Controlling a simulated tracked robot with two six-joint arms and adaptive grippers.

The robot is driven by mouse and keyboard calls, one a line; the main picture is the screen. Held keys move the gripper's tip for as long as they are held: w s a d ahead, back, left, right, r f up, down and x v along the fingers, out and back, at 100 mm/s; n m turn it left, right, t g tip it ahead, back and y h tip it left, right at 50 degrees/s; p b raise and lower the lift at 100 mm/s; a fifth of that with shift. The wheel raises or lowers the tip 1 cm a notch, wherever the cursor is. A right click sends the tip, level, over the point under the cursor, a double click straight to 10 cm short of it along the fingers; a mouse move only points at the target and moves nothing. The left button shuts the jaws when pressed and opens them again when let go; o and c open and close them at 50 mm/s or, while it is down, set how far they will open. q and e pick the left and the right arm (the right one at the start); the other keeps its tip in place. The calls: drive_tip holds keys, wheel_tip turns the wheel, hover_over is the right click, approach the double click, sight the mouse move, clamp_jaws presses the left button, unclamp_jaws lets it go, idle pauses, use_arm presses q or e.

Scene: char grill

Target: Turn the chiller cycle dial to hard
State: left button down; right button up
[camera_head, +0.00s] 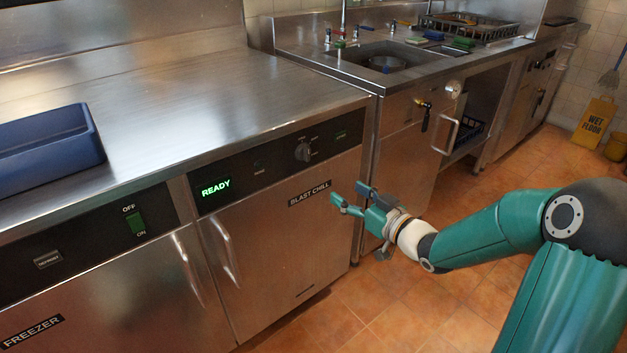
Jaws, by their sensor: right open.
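The chiller cycle dial (303,152) is a round grey knob on the black control panel of the blast chiller. The panel's display (216,188) reads "READY" in green. The marks around the dial are too small to read, so I cannot tell its setting. My right gripper (350,198), teal and dark, is open and empty in front of the chiller door, below and to the right of the dial and apart from it. My left gripper is not in view.
A freezer (95,285) with a green switch stands left of the chiller. A blue bin (50,145) sits on the steel counter (190,95). A sink unit (385,60) with a protruding drawer tap and handle stands at right. A yellow wet floor sign (596,120) stands far right.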

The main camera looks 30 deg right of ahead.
drive_tip(key=d+r, duration=0.1)
drive_tip(key=r, duration=0.1)
approach(309, 155)
drive_tip(key=shift+n+t, duration=0.4)
drive_tip(key=w, duration=0.9)
drive_tip(key=shift+w+a+f+b, duration=0.2)
drive_tip(key=shift+a+f+b, duration=0.05)
drive_tip(key=shift+a+b, duration=0.15)
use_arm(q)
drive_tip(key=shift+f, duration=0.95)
